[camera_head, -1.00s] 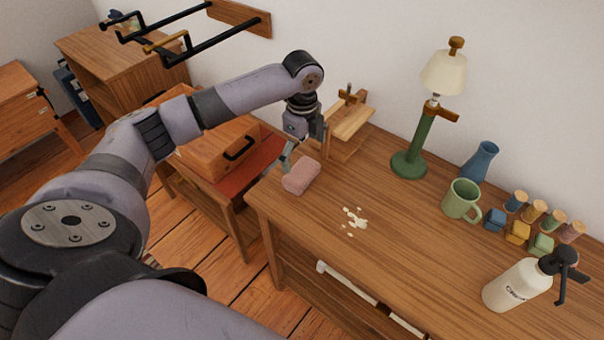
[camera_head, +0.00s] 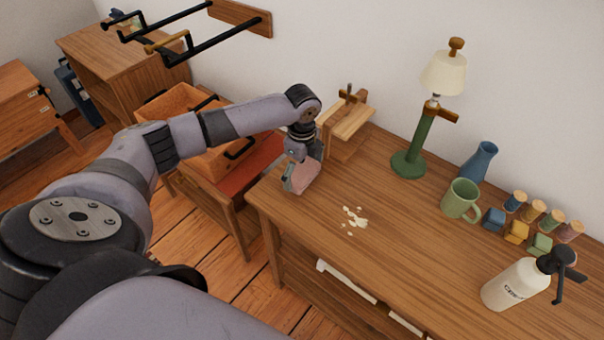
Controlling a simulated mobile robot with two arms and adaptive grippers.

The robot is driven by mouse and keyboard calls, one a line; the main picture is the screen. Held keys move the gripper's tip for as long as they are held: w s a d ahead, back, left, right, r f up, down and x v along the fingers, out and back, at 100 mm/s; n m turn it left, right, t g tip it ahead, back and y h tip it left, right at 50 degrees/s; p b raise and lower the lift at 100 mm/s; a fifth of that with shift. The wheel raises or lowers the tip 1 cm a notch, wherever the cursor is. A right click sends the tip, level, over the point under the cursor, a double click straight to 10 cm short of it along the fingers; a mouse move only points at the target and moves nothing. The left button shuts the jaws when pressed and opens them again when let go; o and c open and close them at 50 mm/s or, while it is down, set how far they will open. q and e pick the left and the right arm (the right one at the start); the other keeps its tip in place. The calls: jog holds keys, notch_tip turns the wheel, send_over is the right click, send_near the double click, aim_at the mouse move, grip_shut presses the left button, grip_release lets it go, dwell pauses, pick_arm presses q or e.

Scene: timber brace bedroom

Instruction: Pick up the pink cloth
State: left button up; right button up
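The pink cloth (camera_head: 305,178) lies as a folded pad on the wooden table (camera_head: 400,245), near its left end. My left gripper (camera_head: 301,173) points down over it, with its fingers on either side of the cloth. The fingers look spread, and I cannot tell whether they touch the cloth. The gripper hides part of the cloth's upper left. My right gripper is not in view.
Pale crumbs (camera_head: 354,218) lie right of the cloth. A small wooden stand (camera_head: 346,122) is close behind the gripper. A green lamp (camera_head: 417,135), a green mug (camera_head: 460,199), a blue vase (camera_head: 479,161), small jars and a white spray bottle (camera_head: 515,284) stand farther right.

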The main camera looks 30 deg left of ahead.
aim_at(302, 169)
pick_arm(q)
jog(key=c, duration=0.8)
jog(key=shift+o, duration=0.2)
jog(key=shift+r, duration=0.1)
notch_tip(302, 169, up, 20)
